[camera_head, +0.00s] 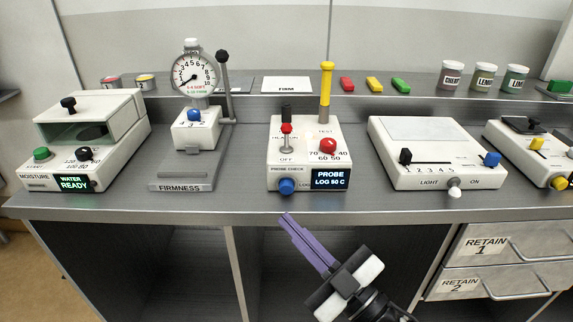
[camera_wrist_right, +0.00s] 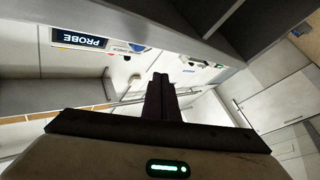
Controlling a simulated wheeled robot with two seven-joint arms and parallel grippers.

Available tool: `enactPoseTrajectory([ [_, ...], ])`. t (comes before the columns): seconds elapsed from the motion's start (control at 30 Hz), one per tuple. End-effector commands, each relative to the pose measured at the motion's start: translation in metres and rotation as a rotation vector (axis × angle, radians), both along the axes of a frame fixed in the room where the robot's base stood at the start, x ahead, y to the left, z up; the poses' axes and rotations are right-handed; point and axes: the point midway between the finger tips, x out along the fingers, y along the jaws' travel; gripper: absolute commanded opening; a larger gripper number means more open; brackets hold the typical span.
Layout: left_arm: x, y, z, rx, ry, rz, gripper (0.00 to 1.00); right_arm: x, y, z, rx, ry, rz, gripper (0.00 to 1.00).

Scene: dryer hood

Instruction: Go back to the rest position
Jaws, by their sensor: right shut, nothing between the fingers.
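My right gripper (camera_head: 308,243) is in the head view at the bottom middle, in front of the bench's front edge and below the probe check box (camera_head: 293,152). Its purple fingers are closed together and hold nothing. They point up and to the left, apart from the box. In the right wrist view the shut fingers (camera_wrist_right: 160,95) show dark in the middle. The box's display (camera_wrist_right: 79,39) shows upside down there. My left gripper is not in view.
The bench (camera_head: 240,205) carries a moisture unit (camera_head: 75,150), a firmness gauge (camera_head: 193,110) and a light box (camera_head: 430,155). The probe box display reads PROBE LOG 50 C. Jars and colored blocks stand on the back shelf. Drawers (camera_head: 495,265) with handles are at the lower right.

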Motion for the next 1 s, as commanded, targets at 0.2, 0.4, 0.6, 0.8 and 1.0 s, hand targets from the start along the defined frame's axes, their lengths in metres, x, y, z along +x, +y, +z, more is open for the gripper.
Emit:
enactPoseTrajectory([
  [0.2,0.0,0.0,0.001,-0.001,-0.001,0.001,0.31,0.002,-0.023,-0.035,0.03,0.135,-0.099,0.0],
  [0.4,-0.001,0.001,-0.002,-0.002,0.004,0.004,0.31,-0.03,-0.085,-0.152,0.055,0.553,-0.348,0.0],
  [0.6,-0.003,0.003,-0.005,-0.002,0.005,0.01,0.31,-0.111,-0.127,-0.257,0.025,0.956,-0.495,0.0],
  [0.8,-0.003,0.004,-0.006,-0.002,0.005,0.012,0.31,-0.173,-0.141,-0.304,-0.003,1.18,-0.539,0.0],
  [1.0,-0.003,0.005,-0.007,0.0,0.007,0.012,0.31,-0.187,-0.143,-0.313,-0.01,1.227,-0.543,0.0],
])
